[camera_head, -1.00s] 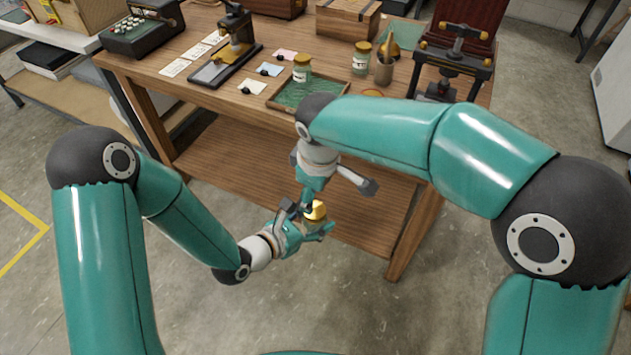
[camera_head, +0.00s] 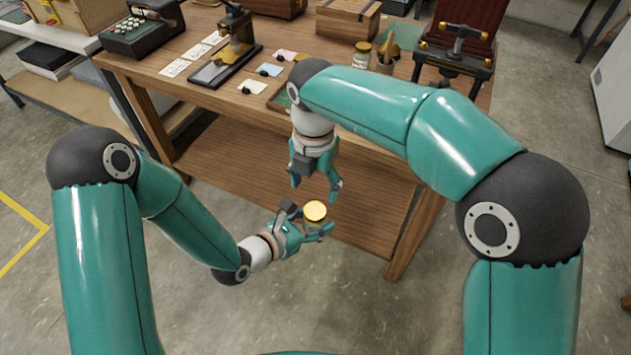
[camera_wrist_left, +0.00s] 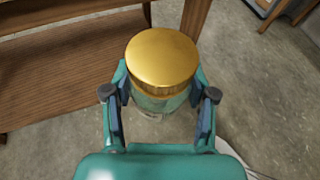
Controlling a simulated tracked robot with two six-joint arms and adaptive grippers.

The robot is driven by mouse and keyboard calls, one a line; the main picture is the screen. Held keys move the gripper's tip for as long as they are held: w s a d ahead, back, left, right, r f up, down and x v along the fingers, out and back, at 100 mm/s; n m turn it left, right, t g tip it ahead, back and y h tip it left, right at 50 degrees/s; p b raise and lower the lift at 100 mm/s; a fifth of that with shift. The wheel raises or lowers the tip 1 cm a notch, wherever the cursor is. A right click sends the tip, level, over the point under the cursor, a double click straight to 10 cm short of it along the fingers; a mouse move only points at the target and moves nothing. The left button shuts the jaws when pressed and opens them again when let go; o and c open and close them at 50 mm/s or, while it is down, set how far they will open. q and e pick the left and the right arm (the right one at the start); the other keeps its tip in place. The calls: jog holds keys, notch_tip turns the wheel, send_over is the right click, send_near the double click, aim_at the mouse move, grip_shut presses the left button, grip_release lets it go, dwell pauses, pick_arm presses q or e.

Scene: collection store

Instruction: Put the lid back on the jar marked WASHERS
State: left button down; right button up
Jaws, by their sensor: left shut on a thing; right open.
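A glass jar (camera_wrist_left: 160,103) is held between the two fingers of my left gripper (camera_head: 310,220), in front of the table. A gold lid (camera_wrist_left: 161,57) sits on top of the jar and covers its mouth; it also shows in the head view (camera_head: 315,211). The lid looks level in the left wrist view. No label on the held jar can be read. My right gripper (camera_head: 315,190) is open and empty, just above the lid and apart from it, fingers pointing down.
The wooden table (camera_head: 210,98) stands behind my grippers. On it are another lidded jar (camera_head: 361,56), a brush pot (camera_head: 385,63), a black press (camera_head: 455,60) and several cards. My right arm hides most of the green tray (camera_head: 279,98). Its lower shelf (camera_head: 240,165) is bare.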

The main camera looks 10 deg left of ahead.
aim_at(315, 210)
dwell(0.3)
jog(key=shift+f, duration=4.05)
jog(key=shift+c, duration=0.2)
